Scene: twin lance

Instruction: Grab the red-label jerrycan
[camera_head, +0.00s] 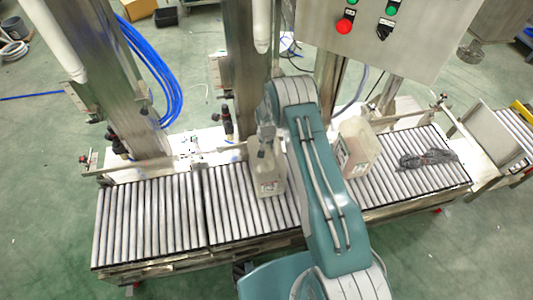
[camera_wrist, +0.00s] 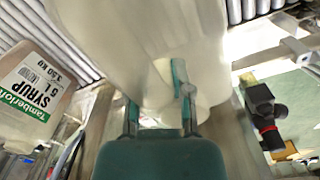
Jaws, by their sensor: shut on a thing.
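A pale, translucent jerrycan (camera_head: 269,176) is upright at the roller conveyor, left of my arm in the head view. Its small label shows low on the front, too small to read its colour surely. My gripper (camera_head: 265,140) is at its top, partly hidden by my arm. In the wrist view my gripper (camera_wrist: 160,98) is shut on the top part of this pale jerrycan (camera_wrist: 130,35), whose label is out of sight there. A second jerrycan (camera_head: 359,147) stands right of my arm. A can with a green-striped SYRUP label (camera_wrist: 38,88) shows at left in the wrist view.
The roller conveyor (camera_head: 150,222) runs across the view, with free rollers at left. A dark tangled item (camera_head: 428,158) lies on it at right. Steel columns (camera_head: 95,75) and a control panel (camera_head: 375,35) stand behind. A rail runs along the back edge.

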